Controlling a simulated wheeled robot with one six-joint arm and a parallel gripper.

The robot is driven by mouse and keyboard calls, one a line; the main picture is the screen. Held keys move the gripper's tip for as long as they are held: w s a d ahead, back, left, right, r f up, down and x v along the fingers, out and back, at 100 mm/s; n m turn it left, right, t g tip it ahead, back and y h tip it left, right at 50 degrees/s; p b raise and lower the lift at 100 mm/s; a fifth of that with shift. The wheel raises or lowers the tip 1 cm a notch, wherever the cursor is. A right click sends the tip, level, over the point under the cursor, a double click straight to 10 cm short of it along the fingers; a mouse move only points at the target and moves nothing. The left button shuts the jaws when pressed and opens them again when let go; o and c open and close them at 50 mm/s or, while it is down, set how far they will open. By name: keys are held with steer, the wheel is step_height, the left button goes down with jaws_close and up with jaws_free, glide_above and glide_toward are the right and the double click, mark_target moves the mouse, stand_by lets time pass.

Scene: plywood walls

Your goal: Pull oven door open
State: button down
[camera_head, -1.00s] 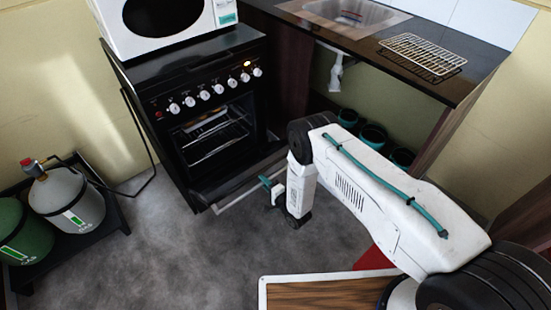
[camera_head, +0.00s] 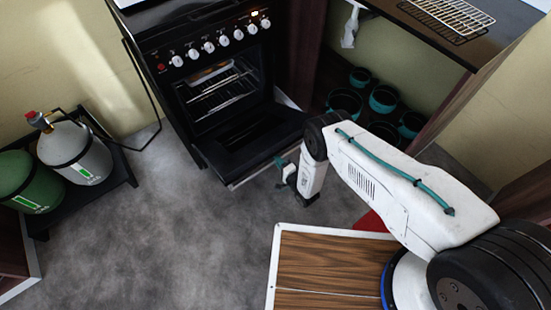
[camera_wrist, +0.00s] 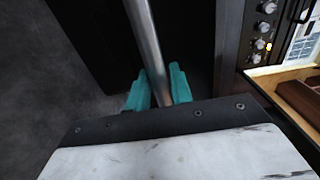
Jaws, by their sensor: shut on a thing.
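The black oven (camera_head: 150,50) stands against the wall with its door (camera_head: 245,138) folded down and its inner face showing. The cavity with wire racks (camera_head: 215,90) is exposed. The door's handle bar (camera_head: 255,174) runs along the outer edge. My gripper (camera_head: 280,163) is at the right part of this edge, its teal tips at the handle. In the wrist view, my gripper (camera_wrist: 158,90) has its teal fingers on both sides of the metal handle bar (camera_wrist: 148,45), shut on it. The exact contact is partly hidden in the head view.
Gas cylinders (camera_head: 75,150) stand on a low black rack at left. Teal-rimmed pots (camera_head: 384,99) sit under the counter at right. A wood-topped panel (camera_head: 325,265) lies close in front of my arm. Grey floor (camera_head: 160,230) is clear in front of the oven.

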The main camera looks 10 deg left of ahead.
steer(key=c, duration=1.3)
jaws_free()
steer(key=shift+d, duration=0.25)
steer(key=shift+a, duration=0.1)
steer(key=shift+a+r, duration=0.1)
steer(key=shift+a, duration=0.1)
steer(key=shift+d, duration=0.1)
